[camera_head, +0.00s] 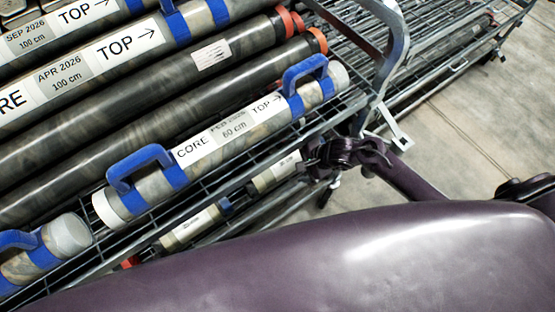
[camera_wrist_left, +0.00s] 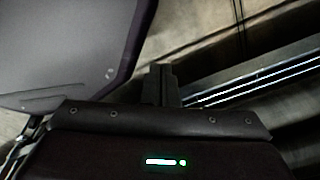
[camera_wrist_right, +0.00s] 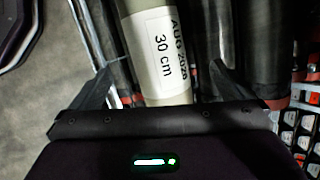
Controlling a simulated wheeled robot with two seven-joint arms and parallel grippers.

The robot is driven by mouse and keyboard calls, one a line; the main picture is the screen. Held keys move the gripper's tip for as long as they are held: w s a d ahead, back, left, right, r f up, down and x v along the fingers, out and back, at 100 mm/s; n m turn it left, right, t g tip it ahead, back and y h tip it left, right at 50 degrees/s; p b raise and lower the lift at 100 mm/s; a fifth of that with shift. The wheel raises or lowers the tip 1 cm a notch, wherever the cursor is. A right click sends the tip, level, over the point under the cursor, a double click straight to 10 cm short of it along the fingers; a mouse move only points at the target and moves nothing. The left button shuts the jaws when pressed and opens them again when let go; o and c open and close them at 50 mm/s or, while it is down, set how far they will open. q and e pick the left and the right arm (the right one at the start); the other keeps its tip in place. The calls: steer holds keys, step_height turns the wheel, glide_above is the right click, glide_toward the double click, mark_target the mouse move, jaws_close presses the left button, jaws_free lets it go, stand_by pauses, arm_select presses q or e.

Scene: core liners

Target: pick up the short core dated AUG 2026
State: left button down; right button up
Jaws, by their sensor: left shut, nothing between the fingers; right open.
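The short core (camera_wrist_right: 160,55) shows in the right wrist view with a white label reading AUG 2026, 30 cm. My right gripper (camera_wrist_right: 160,75) is open, with one finger on each side of this core. No firm contact shows. In the head view my right gripper (camera_head: 322,158) is at the rack's side, beside a white-labelled core piece (camera_head: 278,170) on a lower level; its date is too small to read. My left gripper (camera_wrist_left: 162,85) is shut and empty in the left wrist view, and it does not show in the head view.
A core marked 60 cm (camera_head: 218,139) with blue handles lies on the wire rack (camera_head: 150,232). Longer cores, one marked APR 2026 (camera_head: 60,75), lie behind it. Another labelled piece (camera_head: 192,228) shows below. Bare floor (camera_head: 450,130) lies at right.

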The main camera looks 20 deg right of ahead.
mark_target(290, 163)
steer(key=shift+x, duration=0.95)
steer(key=x, duration=0.2)
steer(key=b+x, duration=0.1)
steer(key=shift+d+f, duration=0.1)
steer(key=shift+f, duration=0.4)
steer(key=shift+w+f, duration=0.15)
steer(key=shift+f, duration=0.05)
steer(key=shift+c, duration=0.3)
steer(key=c, duration=1.9)
arm_select(q)
steer(key=shift+s+d+f, duration=0.75)
steer(key=shift+d, duration=0.05)
arm_select(e)
steer(key=shift+w+r, duration=0.25)
